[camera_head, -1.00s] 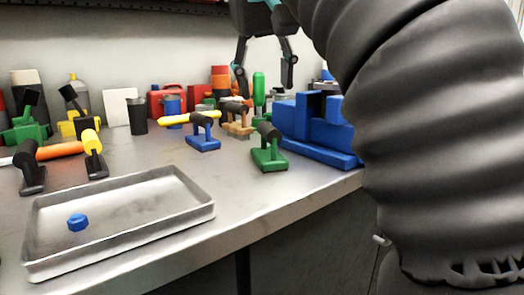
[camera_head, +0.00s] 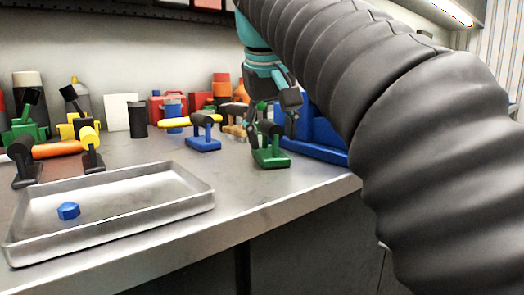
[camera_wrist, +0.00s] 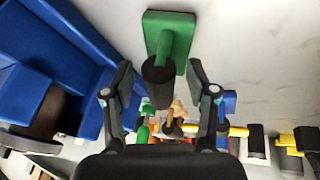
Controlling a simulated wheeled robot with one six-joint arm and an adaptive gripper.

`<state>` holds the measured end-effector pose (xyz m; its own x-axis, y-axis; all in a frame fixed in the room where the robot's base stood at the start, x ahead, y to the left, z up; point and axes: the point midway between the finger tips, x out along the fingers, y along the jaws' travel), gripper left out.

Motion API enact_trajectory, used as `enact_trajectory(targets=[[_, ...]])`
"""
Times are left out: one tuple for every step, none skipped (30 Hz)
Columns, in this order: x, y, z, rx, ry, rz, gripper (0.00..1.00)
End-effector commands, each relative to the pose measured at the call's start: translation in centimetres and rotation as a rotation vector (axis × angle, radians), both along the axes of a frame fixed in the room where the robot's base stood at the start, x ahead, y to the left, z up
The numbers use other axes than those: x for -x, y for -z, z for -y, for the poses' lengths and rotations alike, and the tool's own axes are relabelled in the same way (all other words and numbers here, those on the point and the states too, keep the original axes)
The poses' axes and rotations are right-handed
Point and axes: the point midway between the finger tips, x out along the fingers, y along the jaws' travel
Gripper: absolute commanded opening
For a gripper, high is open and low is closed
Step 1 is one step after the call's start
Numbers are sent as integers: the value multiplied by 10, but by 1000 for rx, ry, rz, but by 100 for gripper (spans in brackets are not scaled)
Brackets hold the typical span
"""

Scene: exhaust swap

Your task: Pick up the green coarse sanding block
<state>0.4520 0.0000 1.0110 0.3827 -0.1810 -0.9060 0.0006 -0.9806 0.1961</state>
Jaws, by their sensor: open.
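The green coarse sanding block (camera_head: 270,157) stands on the bench near its front edge. It has a flat green base, a green post and a black cylindrical handle on top. In the wrist view its green base (camera_wrist: 181,31) lies at the top centre, and its black handle points toward me between the fingers. My gripper (camera_wrist: 163,88) is open, with one finger on each side of the handle and gaps showing. In the head view my gripper (camera_head: 272,118) is right over the block and hides part of its handle.
A blue vise-like block (camera_head: 318,142) stands close to the right. A grey tray (camera_head: 150,205) with a blue nut (camera_head: 68,211) lies at the front left. Several tools and containers line the wall.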

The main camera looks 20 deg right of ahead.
Motion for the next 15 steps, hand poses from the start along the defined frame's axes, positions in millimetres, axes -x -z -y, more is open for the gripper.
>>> enact_trajectory(targets=[[0,0,0,0,0,1,58],[0,0,0,0,0,1,58],[0,-1,0,0,0,1,58],[0,-1,0,0,0,1,58],[0,-1,0,0,0,1,58],[0,-1,0,0,0,1,50],[0,-1,0,0,0,1,43],[0,-1,0,0,0,1,35],[0,-1,0,0,0,1,25],[0,-1,0,0,0,1,18],[0,-1,0,0,0,1,10],[0,-1,0,0,0,1,0],[0,-1,0,0,0,1,0],[0,-1,0,0,0,1,0],[0,-1,0,0,0,1,0]])
